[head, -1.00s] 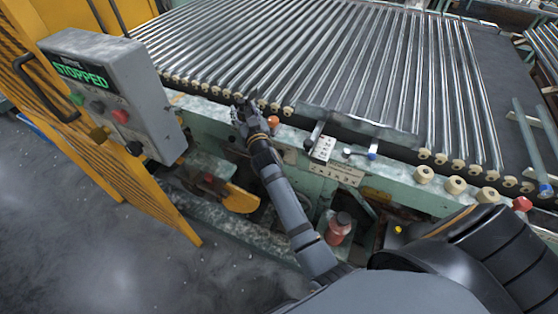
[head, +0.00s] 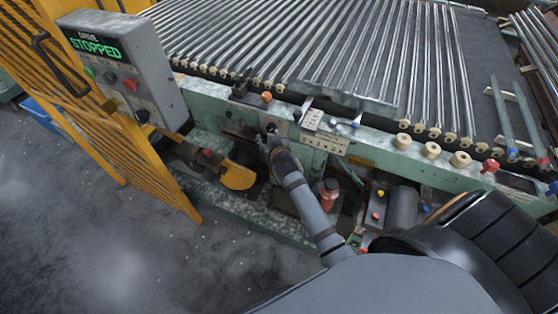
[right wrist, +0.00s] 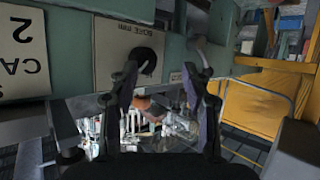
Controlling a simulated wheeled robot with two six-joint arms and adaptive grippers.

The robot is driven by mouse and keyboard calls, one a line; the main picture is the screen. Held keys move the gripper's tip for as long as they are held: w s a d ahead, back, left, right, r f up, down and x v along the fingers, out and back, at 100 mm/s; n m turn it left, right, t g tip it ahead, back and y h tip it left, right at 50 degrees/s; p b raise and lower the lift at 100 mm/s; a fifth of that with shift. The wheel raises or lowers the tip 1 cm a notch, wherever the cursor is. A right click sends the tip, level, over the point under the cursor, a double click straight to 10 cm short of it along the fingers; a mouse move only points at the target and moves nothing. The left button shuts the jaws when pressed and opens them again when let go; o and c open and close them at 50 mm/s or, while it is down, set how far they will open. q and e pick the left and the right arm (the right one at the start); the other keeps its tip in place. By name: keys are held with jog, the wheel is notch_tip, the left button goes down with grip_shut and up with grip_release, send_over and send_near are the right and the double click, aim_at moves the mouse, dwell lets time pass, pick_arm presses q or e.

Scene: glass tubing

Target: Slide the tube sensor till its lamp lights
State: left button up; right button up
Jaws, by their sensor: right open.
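A dark block (head: 243,92) sits on the green front rail, with an orange cap (head: 267,97) at its right end. It may be the tube sensor; I cannot tell for sure, nor whether any lamp is lit. My right gripper (head: 271,129) is open in front of the rail face, below and slightly right of the block, apart from it. In the right wrist view its two fingers (right wrist: 162,82) stand apart with nothing held. A dark round knob (right wrist: 144,60) on a plate marked BORE mm shows beyond the left finger. My left gripper is out of view.
Shiny tubes (head: 300,45) lie across the bed behind the rail. A grey box (head: 125,70) reads STOPPED on the left, by a yellow guard (head: 90,110). A red bottle (head: 328,192) stands below.

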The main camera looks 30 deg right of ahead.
jog(key=s+d+f+g, duration=0.1)
jog(key=s+f+g, duration=0.1)
jog(key=s+f, duration=0.3)
notch_tip(320, 180, down, 2)
jog(key=shift+s+f+g+p, duration=0.15)
jog(key=shift+f+g+p, duration=0.15)
jog(key=shift+g, duration=0.1)
jog(key=shift+r, duration=0.1)
jog(key=s+r+n+g+y, duration=0.1)
jog(key=s+r+g, duration=0.2)
jog(key=s, duration=0.8)
jog(key=s+r+n+g+y, duration=0.1)
jog(key=s+r+g, duration=0.3)
jog(key=s, duration=0.7)
notch_tip(320, 180, down, 27)
jog(key=s+d+g, duration=0.1)
jog(key=s+d, duration=0.1)
jog(key=s, duration=0.1)
jog(key=s+d+f+g, duration=0.1)
jog(key=s+f, duration=1.5)
jog(key=s, duration=0.2)
jog(key=shift+s+d, duration=0.2)
jog(key=shift+d, duration=0.1)
